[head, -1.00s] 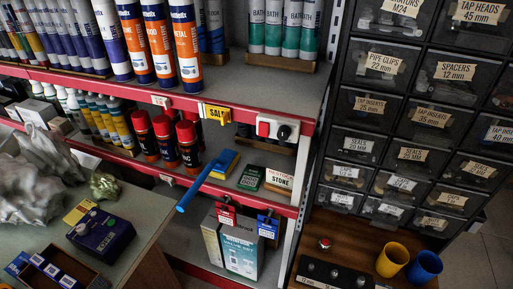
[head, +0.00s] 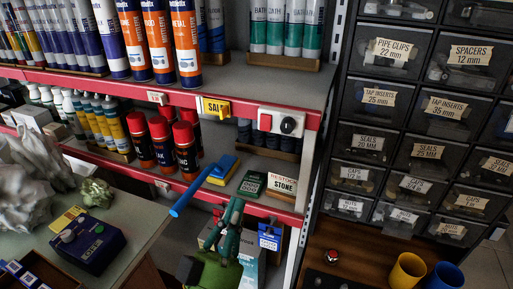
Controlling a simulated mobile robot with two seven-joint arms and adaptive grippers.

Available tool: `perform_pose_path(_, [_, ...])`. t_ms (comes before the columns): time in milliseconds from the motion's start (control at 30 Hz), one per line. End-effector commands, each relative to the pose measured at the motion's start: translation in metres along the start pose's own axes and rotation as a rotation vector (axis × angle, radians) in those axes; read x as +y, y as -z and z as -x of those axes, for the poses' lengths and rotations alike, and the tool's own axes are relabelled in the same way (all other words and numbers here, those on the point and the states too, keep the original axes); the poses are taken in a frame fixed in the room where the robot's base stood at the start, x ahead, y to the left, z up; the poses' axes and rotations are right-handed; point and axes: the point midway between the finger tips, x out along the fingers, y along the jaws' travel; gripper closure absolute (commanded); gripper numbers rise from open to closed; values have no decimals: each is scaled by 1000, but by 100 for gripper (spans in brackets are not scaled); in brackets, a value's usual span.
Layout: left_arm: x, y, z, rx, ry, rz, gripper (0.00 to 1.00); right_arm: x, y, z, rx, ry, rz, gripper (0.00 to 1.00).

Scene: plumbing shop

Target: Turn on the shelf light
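A white switch plate (head: 278,133) is fixed to the red front edge of the upper shelf, near its right end. I cannot make out the knob's setting. No lit lamp shows, and the shelf is dim. My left gripper (head: 216,232), green and dark, is at the bottom centre, below and left of the plate and apart from it. Its finger opening is unclear from this angle. My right gripper is not in view.
A yellow tag (head: 214,108) sits left of the plate. A blue-handled tool (head: 205,185) juts out over the lower shelf edge. Red-capped cans (head: 161,142) stand on the lower shelf. Dark labelled drawers (head: 427,105) stand right, above yellow (head: 408,270) and blue (head: 446,275) cups.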

Motion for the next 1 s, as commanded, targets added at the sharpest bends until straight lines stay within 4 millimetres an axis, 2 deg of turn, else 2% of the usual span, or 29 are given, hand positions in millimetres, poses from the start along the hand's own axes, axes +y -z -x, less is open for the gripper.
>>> perform_pose_path(33, [-1, 9, -1, 24, 4, 1, 100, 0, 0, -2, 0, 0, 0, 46])
perform_pose_path(133, [-2, 19, -2, 50, 8, 2, 100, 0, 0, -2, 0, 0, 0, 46])
perform_pose_path(467, [-2, 20, -3, 52, 9, 2, 100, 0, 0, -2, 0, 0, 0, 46])
perform_pose_path(567, [-2, 22, -9, 53, 9, 2, 100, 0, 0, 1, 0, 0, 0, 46])
perform_pose_path(667, [-2, 23, -22, 55, 9, 2, 100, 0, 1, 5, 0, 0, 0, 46])
perform_pose_path(1000, [-3, 28, -94, 55, 9, 3, 100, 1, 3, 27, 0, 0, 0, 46])
